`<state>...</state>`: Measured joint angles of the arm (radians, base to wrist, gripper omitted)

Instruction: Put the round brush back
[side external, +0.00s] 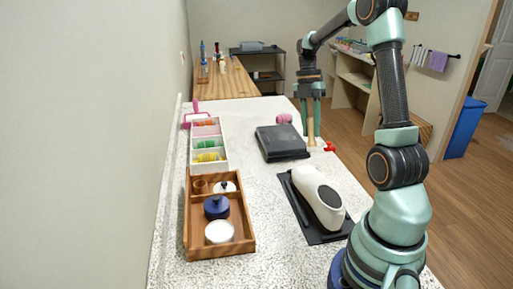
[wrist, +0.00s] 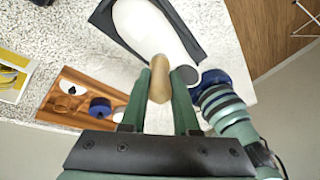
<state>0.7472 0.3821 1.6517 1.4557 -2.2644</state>
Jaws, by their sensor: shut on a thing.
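My gripper (side external: 311,112) points down over the far right part of the speckled counter. Its green fingers are shut on a tan wooden rod-like piece, which looks like the handle of the round brush (side external: 310,131). It stands about upright below the fingers; I cannot make out its lower end or whether it touches the counter. In the wrist view my gripper (wrist: 164,84) has the tan rounded brush handle (wrist: 159,88) between its fingers, and bristles are not visible.
A small red item (side external: 329,147) lies beside the held piece. A black flat case (side external: 281,142) and a pink round thing (side external: 284,118) are to its left. A white device (side external: 318,196) lies on a black mat nearer. A wooden tray (side external: 247,245) and white compartment box (side external: 222,167) stand left.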

